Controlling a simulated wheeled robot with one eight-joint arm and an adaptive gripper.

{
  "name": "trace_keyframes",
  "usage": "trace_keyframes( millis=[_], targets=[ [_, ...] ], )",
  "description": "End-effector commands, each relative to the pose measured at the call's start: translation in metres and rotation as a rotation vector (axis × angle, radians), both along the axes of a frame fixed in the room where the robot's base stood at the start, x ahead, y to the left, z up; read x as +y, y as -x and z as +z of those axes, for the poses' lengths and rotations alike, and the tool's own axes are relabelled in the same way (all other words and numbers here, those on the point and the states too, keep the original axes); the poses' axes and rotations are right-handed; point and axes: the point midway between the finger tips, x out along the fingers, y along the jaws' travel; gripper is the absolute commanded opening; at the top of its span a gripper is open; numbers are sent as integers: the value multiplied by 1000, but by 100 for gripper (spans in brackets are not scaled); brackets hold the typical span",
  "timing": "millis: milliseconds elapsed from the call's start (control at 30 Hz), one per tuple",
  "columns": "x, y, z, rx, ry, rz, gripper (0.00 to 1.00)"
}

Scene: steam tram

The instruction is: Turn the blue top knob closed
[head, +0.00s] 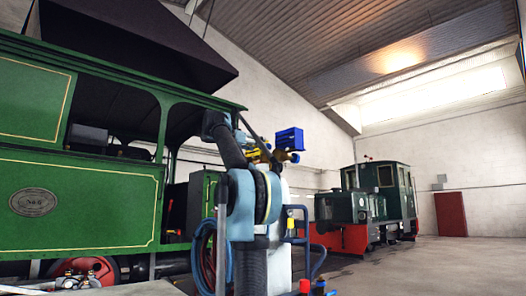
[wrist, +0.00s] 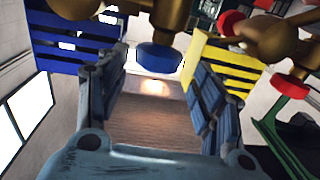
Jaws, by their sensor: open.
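In the wrist view a round blue knob (wrist: 158,57) sits on a brass valve body (wrist: 165,15) at the top middle. My gripper (wrist: 159,66) is open, with one ridged finger to the left of the knob and one to the right. The knob appears between the fingertips with a gap on each side, and no contact shows. In the head view the brass fittings (head: 265,155) are small and partly hidden behind my arm, and I cannot make out the gripper's fingers there.
Blue slats (wrist: 75,45) are at the left and yellow slats (wrist: 222,65) at the right of the knob. Red knobs (wrist: 289,86) on brass valves stand at the right. A green tram (head: 80,150) fills the left, and a second locomotive (head: 365,205) stands behind. Floor at right is clear.

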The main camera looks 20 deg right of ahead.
Motion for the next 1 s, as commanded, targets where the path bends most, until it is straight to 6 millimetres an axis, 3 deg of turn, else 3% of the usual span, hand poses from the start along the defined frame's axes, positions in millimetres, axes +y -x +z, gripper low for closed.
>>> trace_keyframes(
  millis=[200, 400, 833, 867, 1000],
  targets=[
    [-32, -13, 0, 0, 0, -4, 61],
    [-51, -22, 0, 0, 0, -3, 61],
    [-58, -26, 0, 0, 0, -1, 61],
    [-58, -26, 0, 0, 0, -1, 59],
    [-58, -26, 0, 0, 0, 0, 28]
  ],
)
